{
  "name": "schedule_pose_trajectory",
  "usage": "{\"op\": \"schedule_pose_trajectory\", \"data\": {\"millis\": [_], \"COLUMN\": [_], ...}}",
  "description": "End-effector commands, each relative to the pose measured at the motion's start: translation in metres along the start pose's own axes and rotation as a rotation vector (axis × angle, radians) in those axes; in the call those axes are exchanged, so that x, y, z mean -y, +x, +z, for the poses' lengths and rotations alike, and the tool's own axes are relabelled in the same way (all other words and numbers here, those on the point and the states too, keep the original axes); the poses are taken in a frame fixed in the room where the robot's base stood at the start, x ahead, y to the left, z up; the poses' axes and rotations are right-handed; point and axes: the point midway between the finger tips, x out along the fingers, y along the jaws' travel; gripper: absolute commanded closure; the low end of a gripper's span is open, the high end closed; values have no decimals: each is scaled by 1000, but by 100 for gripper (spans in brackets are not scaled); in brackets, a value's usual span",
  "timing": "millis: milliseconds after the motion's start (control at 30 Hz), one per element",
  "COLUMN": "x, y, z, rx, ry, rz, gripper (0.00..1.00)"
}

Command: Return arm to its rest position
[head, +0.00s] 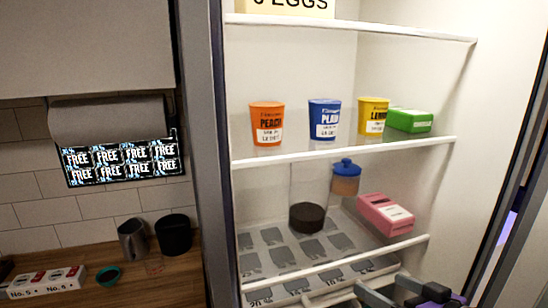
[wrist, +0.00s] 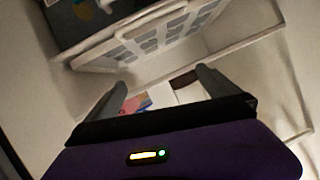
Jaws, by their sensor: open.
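My gripper (head: 386,286) shows at the bottom edge of the head view, low in front of the open cabinet. Its grey fingers and dark purple body are partly cut off by the frame. In the wrist view my gripper (wrist: 164,90) has its two fingers spread wide apart, with nothing held between them. A pink box (head: 385,214) and a dark round lid or jar (head: 306,216) stand on the lower shelf, above the gripper in the head view and apart from it. The rest of my arm is hidden.
Orange (head: 267,123), blue (head: 325,118) and yellow (head: 373,116) cups and a green box (head: 409,121) stand on the middle shelf (head: 345,151). A blue-lidded jar (head: 346,178) is below. A wooden counter (head: 150,275) with small containers lies left of the cabinet's side wall.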

Motion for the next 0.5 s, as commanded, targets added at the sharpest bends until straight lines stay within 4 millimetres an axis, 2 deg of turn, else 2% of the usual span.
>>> {"op": "schedule_pose_trajectory", "data": {"millis": [33, 200, 367, 500], "x": [4, 10, 21, 33], "y": [0, -10, -34, -62], "z": [26, 91, 146, 187], "rx": [3, -11, -20, -28], "ry": [33, 106, 146, 157], "rz": [27, 133, 228, 304], "gripper": [0, 0, 0, 0]}}
